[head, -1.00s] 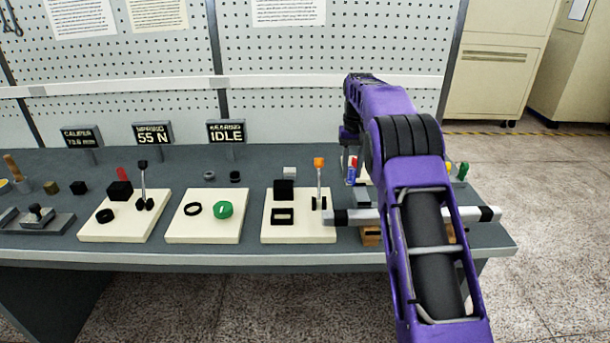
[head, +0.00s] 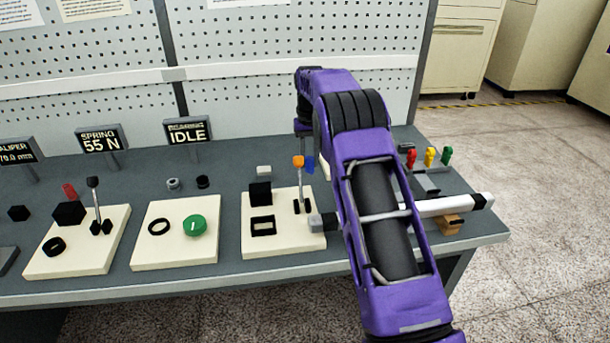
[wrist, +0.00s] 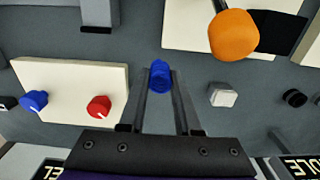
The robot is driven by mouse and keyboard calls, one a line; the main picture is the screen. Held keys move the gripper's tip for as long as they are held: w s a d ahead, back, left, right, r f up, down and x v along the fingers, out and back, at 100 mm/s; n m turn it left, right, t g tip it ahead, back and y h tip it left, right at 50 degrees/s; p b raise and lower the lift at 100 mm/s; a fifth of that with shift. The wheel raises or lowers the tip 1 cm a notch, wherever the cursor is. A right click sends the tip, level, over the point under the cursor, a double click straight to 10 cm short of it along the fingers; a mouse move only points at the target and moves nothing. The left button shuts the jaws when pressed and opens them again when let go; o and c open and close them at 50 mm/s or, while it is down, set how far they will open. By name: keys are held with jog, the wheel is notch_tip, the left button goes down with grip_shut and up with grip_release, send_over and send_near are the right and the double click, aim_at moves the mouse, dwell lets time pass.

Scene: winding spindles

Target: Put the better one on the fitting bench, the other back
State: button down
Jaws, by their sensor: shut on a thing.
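A small blue cylindrical piece (wrist: 159,76) is between my gripper's (wrist: 160,86) two fingertips, and the gripper is shut on it. It hangs over the dark grey bench top, between a cream board with knobs and an orange-topped lever. In the head view a blue piece (head: 310,165) shows just right of that lever, partly hidden by my arm. A red cylinder (head: 69,190) lies or stands behind a black block on the far left board; its exact pose is hard to tell. I cannot tell which bench part is the fitting bench.
The orange lever (head: 299,162) stands on a cream board (head: 283,241). Another cream board (head: 160,262) holds a green knob (head: 196,226) and a black ring. A white bar (head: 450,205) lies across a wooden block (head: 448,226). Displays read 55 N (head: 101,140) and IDLE (head: 187,132).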

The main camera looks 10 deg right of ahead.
aim_at(309, 173)
jog(key=shift+f, duration=2.6)
jog(key=shift+f, duration=0.15)
jog(key=c, duration=0.6)
grip_release()
notch_tip(309, 173, up, 12)
jog(key=shift+r+p, duration=0.15)
jog(key=shift+p, duration=0.25)
